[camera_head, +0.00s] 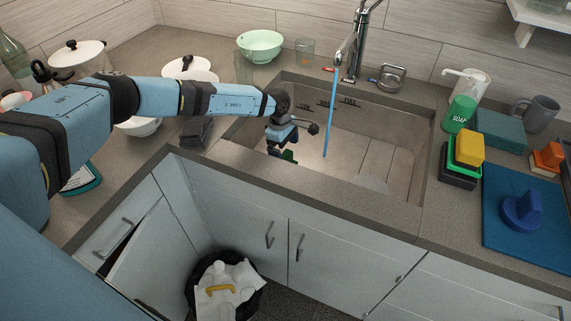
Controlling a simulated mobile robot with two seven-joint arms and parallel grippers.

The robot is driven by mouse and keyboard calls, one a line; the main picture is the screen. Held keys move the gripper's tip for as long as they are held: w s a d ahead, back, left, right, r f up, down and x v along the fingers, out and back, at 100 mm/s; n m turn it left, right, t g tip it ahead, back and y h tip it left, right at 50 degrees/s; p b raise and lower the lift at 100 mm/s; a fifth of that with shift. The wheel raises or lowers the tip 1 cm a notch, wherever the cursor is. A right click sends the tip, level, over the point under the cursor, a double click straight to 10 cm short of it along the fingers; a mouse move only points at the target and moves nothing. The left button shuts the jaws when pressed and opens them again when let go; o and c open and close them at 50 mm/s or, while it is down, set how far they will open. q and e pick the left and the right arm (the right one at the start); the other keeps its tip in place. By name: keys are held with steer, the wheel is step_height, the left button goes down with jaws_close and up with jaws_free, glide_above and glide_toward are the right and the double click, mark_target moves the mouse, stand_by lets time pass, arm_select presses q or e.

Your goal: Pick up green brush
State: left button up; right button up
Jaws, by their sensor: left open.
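My left gripper (282,148) reaches in over the left part of the sink, pointing down, with its jaws open. A small dark green piece (289,156), likely the green brush, shows right at the fingertips. Most of it is hidden behind my gripper and the sink's front rim, so I cannot tell whether the fingers touch it. My right gripper is out of view.
The sink (388,165) has a tap (358,45) with a blue water stream (331,110) just right of my gripper. Stacked sponges (468,148), a green soap bottle (459,113) and a blue board (500,232) stand right. A green bowl (260,45) stands behind.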

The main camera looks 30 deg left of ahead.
mark_target(285, 154)
arm_select(q)
steer(key=f, duration=0.5)
steer(key=shift+d+f, duration=0.1)
steer(key=shift+d, duration=0.25)
steer(key=c, duration=1)
steer(key=shift+c, duration=0.3)
step_height(285, 154, up, 20)
